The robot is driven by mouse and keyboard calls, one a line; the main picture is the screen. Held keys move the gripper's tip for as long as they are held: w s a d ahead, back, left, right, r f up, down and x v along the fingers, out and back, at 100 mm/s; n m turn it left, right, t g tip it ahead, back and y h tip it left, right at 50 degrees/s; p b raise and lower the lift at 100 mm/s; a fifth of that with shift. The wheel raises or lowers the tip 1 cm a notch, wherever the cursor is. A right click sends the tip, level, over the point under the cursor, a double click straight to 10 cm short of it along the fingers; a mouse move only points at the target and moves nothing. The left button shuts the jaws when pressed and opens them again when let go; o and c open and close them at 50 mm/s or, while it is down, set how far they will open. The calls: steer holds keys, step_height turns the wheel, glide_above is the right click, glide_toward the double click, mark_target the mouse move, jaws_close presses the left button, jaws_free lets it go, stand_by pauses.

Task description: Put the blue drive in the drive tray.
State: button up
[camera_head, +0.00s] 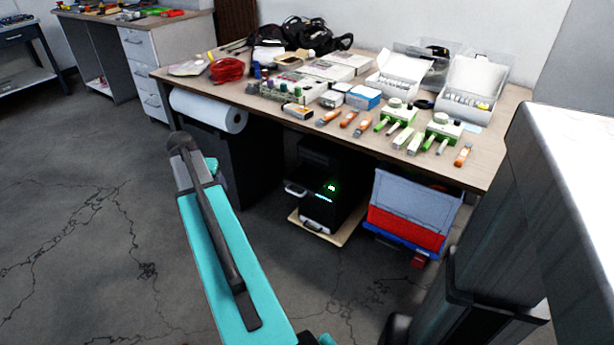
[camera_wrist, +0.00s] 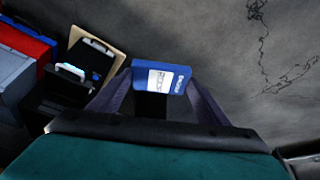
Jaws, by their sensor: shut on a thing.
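In the wrist view the blue drive (camera_wrist: 176,78), with a white label, is between the two dark fingers of my gripper (camera_wrist: 160,84). My gripper is shut on it and holds it above the grey floor. In the head view neither the drive nor my gripper's fingers can be made out; only my turquoise arm shows. I cannot tell which thing is the drive tray. A black machine (camera_head: 322,184) with a green light stands on a wooden board under the table, with a silver handle on its front. It also shows in the wrist view (camera_wrist: 92,62).
The wooden table (camera_head: 272,118) is crowded with orange and green devices, small boxes and white open cartons (camera_head: 398,76). Under it are a white paper roll (camera_head: 208,110) and a blue and red crate (camera_head: 408,209). The cracked floor at left is clear.

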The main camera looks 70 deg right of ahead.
steer(key=s+d+f+m+p, duration=0.2)
steer(key=s+d, duration=0.2)
steer(key=s, duration=0.4)
steer(key=s+d+f+m+g+p, duration=0.1)
steer(key=s+d, duration=0.3)
steer(key=s, duration=0.5)
steer(key=s+d+f+m+g+p, duration=0.1)
steer(key=s+d+f+m+p, duration=0.1)
steer(key=s, duration=0.7)
step_height(320, 180, down, 2)
steer(key=d+p, duration=0.1)
steer(key=d, duration=0.1)
steer(key=shift+d+m+p, duration=0.4)
steer(key=shift+d, duration=0.1)
glide_above(306, 181)
steer(key=a, duration=0.1)
steer(key=shift+w+a+f, duration=0.1)
steer(key=shift+a+f, duration=0.1)
steer(key=shift+f, duration=0.55)
steer(key=shift+f, duration=0.1)
steer(key=shift+f, duration=1.65)
steer(key=shift+f, duration=0.2)
